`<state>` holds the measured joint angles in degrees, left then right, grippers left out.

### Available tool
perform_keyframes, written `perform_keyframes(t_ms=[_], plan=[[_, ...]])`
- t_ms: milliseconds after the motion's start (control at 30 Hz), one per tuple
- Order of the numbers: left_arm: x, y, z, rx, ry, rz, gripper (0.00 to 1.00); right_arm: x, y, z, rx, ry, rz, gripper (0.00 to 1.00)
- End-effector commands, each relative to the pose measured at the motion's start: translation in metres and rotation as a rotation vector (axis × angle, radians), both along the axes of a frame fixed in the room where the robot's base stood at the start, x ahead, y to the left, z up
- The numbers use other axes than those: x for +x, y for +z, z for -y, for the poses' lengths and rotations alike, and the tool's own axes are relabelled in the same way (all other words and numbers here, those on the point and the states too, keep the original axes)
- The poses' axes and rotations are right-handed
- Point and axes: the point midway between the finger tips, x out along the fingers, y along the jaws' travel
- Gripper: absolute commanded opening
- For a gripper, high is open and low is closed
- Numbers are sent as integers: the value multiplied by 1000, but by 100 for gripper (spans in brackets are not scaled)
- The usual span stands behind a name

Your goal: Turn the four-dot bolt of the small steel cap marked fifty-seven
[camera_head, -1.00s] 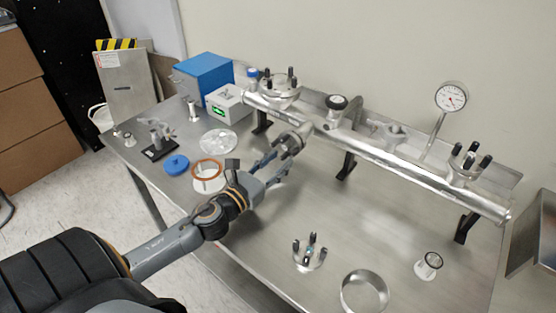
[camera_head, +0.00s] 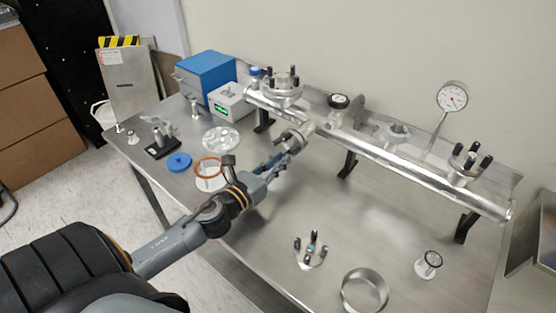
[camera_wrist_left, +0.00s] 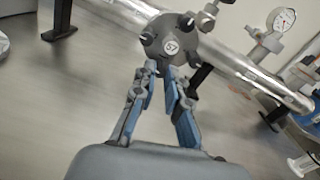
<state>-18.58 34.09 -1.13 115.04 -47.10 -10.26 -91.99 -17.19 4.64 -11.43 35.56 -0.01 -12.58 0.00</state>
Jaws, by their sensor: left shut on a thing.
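The small steel cap (camera_wrist_left: 169,40) marked 57 sits on a side port of the long steel pipe, with several dark bolts around its rim. In the head view, the cap (camera_head: 295,138) faces the front left. My left gripper (camera_wrist_left: 164,74) is at the cap's lower edge, its two blue-padded fingers close together on a bolt there. The fingertips hide most of that bolt, and its dots are too small to read. In the head view, my left gripper (camera_head: 285,155) reaches the cap from the front left. My right gripper is not in view.
The steel pipe (camera_head: 400,170) runs along the back of the table (camera_head: 330,215) on black stands, with a pressure gauge (camera_head: 452,97). A steel ring (camera_head: 364,291), a flange with bolts (camera_head: 310,250) and a copper ring (camera_head: 208,168) lie on the table. The table's middle is clear.

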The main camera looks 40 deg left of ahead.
Motion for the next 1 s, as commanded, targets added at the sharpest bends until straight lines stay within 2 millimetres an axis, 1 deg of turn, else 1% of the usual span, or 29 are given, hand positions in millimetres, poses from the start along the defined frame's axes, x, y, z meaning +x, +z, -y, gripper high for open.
perform_keyframes(t_ms=[33,567,1000], plan=[[0,2,0,-46,1,-2,0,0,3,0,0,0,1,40],[1,3,-1,-550,1,-40,0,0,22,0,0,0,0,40],[1,4,-1,-966,0,-72,0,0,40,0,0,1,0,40]])
